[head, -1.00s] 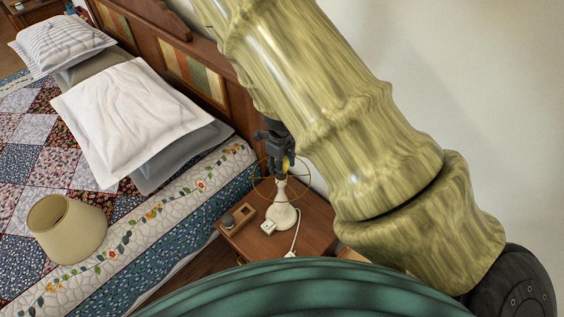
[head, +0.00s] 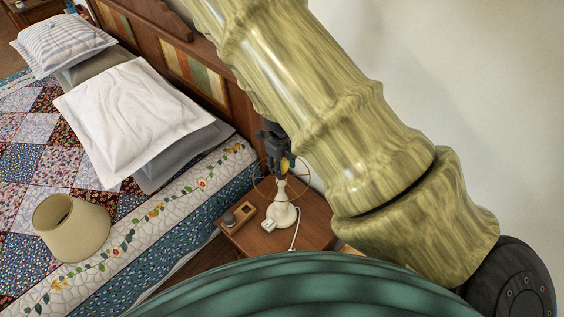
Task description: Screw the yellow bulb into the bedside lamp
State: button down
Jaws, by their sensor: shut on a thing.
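The bedside lamp (head: 281,215) has a white base and a bare wire ring, and stands upright on the wooden nightstand (head: 312,224). My gripper (head: 284,163) is dark and sits right above the lamp's socket, inside or over the ring. It is shut on the yellow bulb (head: 285,164), of which only a small yellow patch shows between the fingers. The bulb is over the top of the lamp; whether it touches the socket or sits in it I cannot tell. The beige lampshade (head: 76,232) lies apart on the bed.
A small wooden tray with a dark round item (head: 233,216) is on the nightstand, left of the lamp. A white cord with a switch (head: 268,226) runs from the lamp. The wooden headboard (head: 185,68) and the bed with pillows (head: 130,115) are close on the left.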

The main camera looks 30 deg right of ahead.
jog(key=shift+w+d+r+m+p, duration=0.3)
jog(key=shift+w+r+m+p, duration=0.1)
jog(key=shift+m+p, duration=1.1)
jog(key=shift+p, duration=0.1)
jog(key=shift+m, duration=2.1)
jog(key=c, duration=0.9)
grip_release()
jog(key=shift+f, duration=0.15)
jog(key=shift+o, duration=0.9)
jog(key=shift+s+f, duration=0.1)
jog(key=shift+f, duration=0.05)
jog(key=o, duration=0.3)
jog(key=shift+s+a, duration=0.1)
jog(key=shift+a, duration=0.1)
jog(key=shift+d+f, duration=0.1)
